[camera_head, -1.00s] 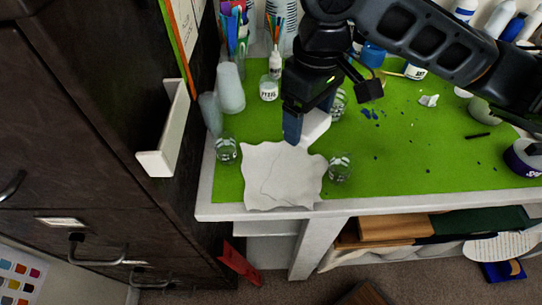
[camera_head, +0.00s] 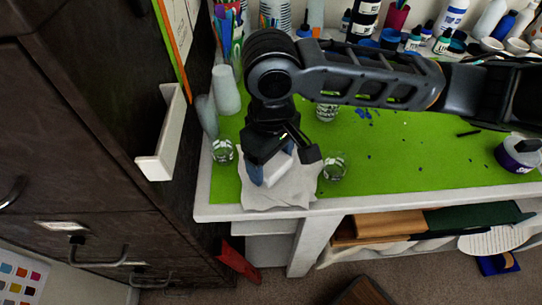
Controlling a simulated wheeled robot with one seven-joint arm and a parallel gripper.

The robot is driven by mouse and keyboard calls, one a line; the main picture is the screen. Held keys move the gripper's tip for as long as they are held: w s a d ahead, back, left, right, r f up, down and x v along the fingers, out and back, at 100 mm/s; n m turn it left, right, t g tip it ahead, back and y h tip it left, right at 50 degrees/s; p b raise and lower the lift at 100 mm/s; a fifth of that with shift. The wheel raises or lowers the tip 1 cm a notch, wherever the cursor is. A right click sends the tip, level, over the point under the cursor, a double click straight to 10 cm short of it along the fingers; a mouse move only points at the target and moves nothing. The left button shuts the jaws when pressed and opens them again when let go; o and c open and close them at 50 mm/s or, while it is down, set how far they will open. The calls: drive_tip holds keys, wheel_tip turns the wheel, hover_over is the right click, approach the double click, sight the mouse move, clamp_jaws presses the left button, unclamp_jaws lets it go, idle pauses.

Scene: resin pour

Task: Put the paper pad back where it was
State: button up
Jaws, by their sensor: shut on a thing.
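My gripper (camera_head: 283,165) is over the front left part of the green work mat (camera_head: 410,158), pointing down. It is shut on a small white block that looks like the paper pad (camera_head: 277,169). The fingers and wrist hide part of the pad. Beneath it lies a crumpled white sheet (camera_head: 290,194), near the table's front edge. I cannot tell whether the pad touches the sheet or hangs just above it.
One clear glass jar (camera_head: 223,151) stands left of the sheet and another (camera_head: 334,167) right of it, both close to my gripper. A third jar (camera_head: 326,111) stands behind. A dark cabinet (camera_head: 90,120) borders the left. The mat's right middle is mostly clear.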

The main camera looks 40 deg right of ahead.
sight(271, 161)
drive_tip(key=shift+f, duration=0.15)
drive_tip(key=o, duration=0.9)
drive_tip(key=shift+c, duration=0.2)
wheel_tip(271, 161, up, 12)
drive_tip(key=shift+r, duration=0.2)
